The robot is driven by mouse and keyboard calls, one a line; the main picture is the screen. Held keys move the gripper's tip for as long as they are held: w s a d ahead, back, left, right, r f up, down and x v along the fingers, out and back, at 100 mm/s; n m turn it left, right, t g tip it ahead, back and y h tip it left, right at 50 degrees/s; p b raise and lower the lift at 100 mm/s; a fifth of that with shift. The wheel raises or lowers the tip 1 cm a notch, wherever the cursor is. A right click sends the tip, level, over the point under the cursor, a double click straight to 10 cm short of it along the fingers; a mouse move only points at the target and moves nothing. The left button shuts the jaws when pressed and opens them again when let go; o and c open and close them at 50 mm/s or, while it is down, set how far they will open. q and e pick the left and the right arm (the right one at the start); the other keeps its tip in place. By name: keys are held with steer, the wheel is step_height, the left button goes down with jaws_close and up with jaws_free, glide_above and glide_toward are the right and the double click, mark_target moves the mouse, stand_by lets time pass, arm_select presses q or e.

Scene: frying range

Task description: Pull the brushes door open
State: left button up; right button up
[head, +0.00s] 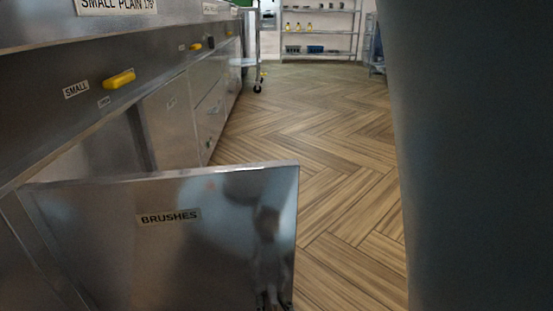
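The brushes door (220,250) is a shiny steel panel with a "BRUSHES" label on the face toward me. It stands swung out from the cabinet front on the left, across the lower part of the view, with its free edge at the right. A darker gap shows in the cabinet front behind it. Dark finger-like shapes of my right gripper (272,298) show at the bottom edge, in front of the door near its free edge. Most of that gripper is cut off, so its opening and any contact with the door cannot be told. My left gripper is out of view.
The steel range front (170,120) with yellow handles (119,79) runs along the left. A wheeled trolley (250,60) and shelves (320,30) stand at the back. The wood floor (320,130) right of the door is clear. A large dark shape fills the right side.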

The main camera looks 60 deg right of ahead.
steer(key=shift+o, duration=0.3)
steer(key=shift+s+d, duration=0.1)
step_height(320, 180, up, 10)
stand_by(0.4)
stand_by(0.6)
